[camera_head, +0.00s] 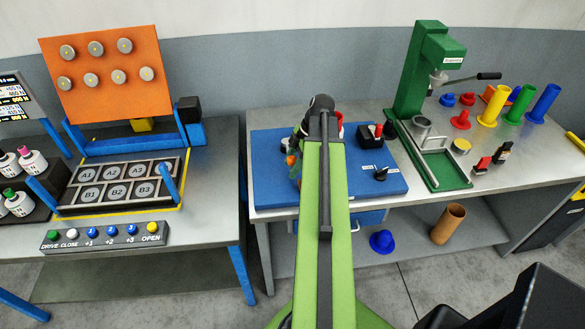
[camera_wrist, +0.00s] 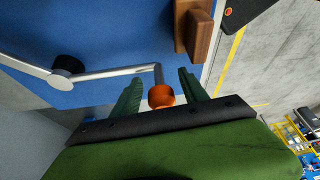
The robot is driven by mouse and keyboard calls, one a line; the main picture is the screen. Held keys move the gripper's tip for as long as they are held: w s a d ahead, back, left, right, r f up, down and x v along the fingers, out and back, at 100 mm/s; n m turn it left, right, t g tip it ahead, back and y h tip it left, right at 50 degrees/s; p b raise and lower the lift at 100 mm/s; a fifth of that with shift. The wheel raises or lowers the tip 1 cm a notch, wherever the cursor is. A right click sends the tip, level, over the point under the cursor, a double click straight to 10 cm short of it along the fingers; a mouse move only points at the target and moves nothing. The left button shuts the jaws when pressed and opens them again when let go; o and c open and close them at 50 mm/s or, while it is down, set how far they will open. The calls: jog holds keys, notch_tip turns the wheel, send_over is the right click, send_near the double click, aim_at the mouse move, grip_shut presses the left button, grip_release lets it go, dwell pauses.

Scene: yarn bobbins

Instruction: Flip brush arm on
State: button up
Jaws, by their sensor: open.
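In the wrist view, a thin bent metal arm (camera_wrist: 110,73), which looks like the brush arm, runs over the blue board from a black pivot (camera_wrist: 68,64). Its end carries an orange ball knob (camera_wrist: 161,96). My gripper (camera_wrist: 160,82) is open, with one green finger on each side of the knob. I cannot tell whether either finger touches it. A brown block (camera_wrist: 197,30) lies just beyond the fingertips. In the head view, the orange knob (camera_head: 291,160) shows at the left edge of my green arm, which hides most of the gripper and the metal arm.
The blue board (camera_head: 265,185) also carries a black box with a red lever (camera_head: 377,130) and a black dial (camera_head: 381,174). A green press (camera_head: 407,75) stands to the right. A button bar (camera_head: 105,237) and an orange peg board (camera_head: 100,80) are on the left table.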

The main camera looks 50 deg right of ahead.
grip_shut()
dwell(1.4)
